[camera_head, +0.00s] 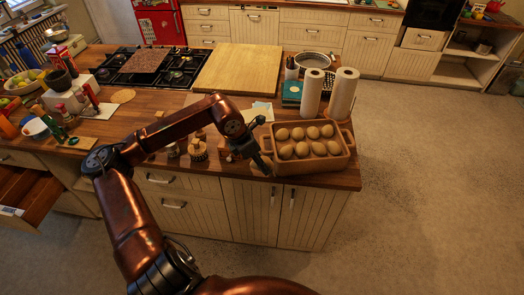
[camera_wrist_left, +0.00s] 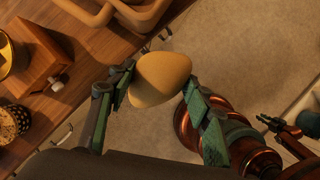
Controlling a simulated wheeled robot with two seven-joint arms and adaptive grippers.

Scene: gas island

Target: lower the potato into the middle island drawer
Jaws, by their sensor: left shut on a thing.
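My left gripper (camera_head: 262,160) is shut on a potato (camera_wrist_left: 160,78), which shows clearly between its two green-padded fingers (camera_wrist_left: 155,88) in the left wrist view. In the head view the gripper is at the front edge of the island, just left of the egg-shaped potatoes' crate, and the held potato is hard to make out. Open wooden drawers (camera_head: 42,196) stand out from the island at the far left, away from the gripper. I cannot tell which of them is the middle one.
A wooden crate (camera_head: 348,143) of several potatoes sits at the island's right end, with two paper rolls (camera_head: 312,93) behind it. Pepper mills and jars (camera_head: 198,150) stand near the front edge, left of the gripper. The floor (camera_head: 430,190) to the right is clear.

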